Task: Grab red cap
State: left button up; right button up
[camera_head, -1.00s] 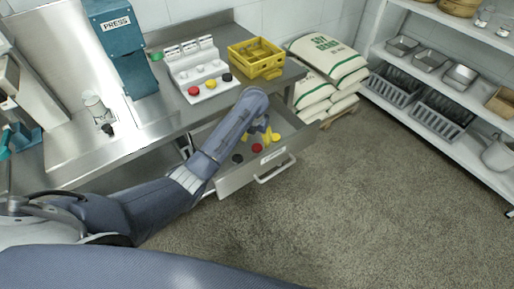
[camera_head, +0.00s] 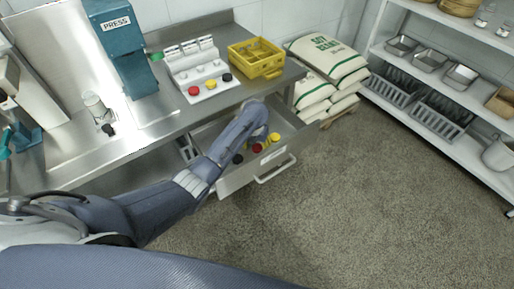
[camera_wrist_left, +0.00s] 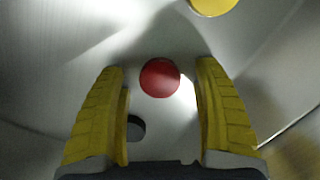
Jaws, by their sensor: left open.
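A round red cap (camera_head: 257,148) lies in the open drawer (camera_head: 226,184), between a black cap (camera_head: 238,159) and a yellow cap (camera_head: 274,137). My left gripper (camera_wrist_left: 161,70) is open and empty over the drawer. The yellow cap (camera_wrist_left: 213,4) is at the top edge there and the black cap (camera_wrist_left: 136,128) is partly hidden by the left finger. In the head view my forearm hides most of the gripper. My right gripper is out of view.
On the steel counter above the drawer stand a white holder (camera_head: 215,88) with red, yellow and black caps and a yellow crate (camera_head: 256,60). A blue press (camera_head: 122,50) is at left. Sacks (camera_head: 325,70) and a shelf stand right. The floor in front is clear.

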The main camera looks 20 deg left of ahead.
pick_arm(q)
jog(key=shift+c, duration=0.5)
jog(key=c, duration=0.8)
